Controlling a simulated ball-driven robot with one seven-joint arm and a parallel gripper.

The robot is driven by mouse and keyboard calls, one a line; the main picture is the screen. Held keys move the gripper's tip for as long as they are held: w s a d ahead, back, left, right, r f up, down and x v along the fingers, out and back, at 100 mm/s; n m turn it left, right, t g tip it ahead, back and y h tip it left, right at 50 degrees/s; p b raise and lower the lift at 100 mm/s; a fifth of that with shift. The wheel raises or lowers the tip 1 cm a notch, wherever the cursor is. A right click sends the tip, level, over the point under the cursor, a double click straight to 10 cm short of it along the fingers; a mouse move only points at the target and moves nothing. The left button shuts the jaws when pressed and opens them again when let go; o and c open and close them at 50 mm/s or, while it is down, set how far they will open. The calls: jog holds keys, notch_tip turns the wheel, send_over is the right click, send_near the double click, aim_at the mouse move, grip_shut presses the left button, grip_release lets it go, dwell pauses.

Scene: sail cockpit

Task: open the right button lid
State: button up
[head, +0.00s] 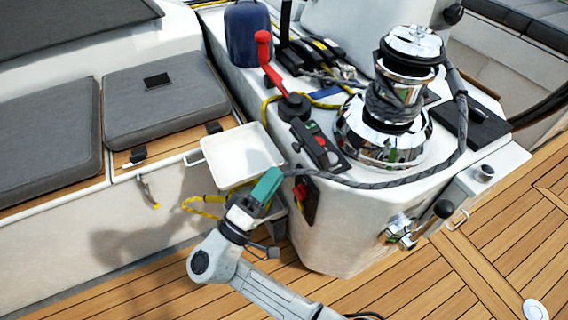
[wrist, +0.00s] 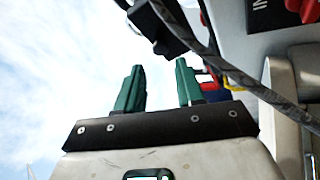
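A black button panel (head: 317,146) with a green mark and red parts lies on the edge of the white console. Its lids are too small to tell apart or to say whether they are open. In the wrist view, part of a dark panel with white lettering (wrist: 262,14) and a red part (wrist: 304,9) show at the top right. My gripper (head: 268,182) has teal fingers and is below and left of the panel, beside the console's side. In the wrist view my gripper (wrist: 160,86) has its fingers apart with nothing between them.
A grey rope (head: 400,181) runs from the chrome winch (head: 385,130) along the console edge, close to my gripper. A white tray (head: 240,155) stands out just left of it. A red-handled lever (head: 268,65) stands behind.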

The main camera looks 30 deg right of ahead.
jog(key=shift+b+v, duration=0.3)
jog(key=shift+v, duration=1.85)
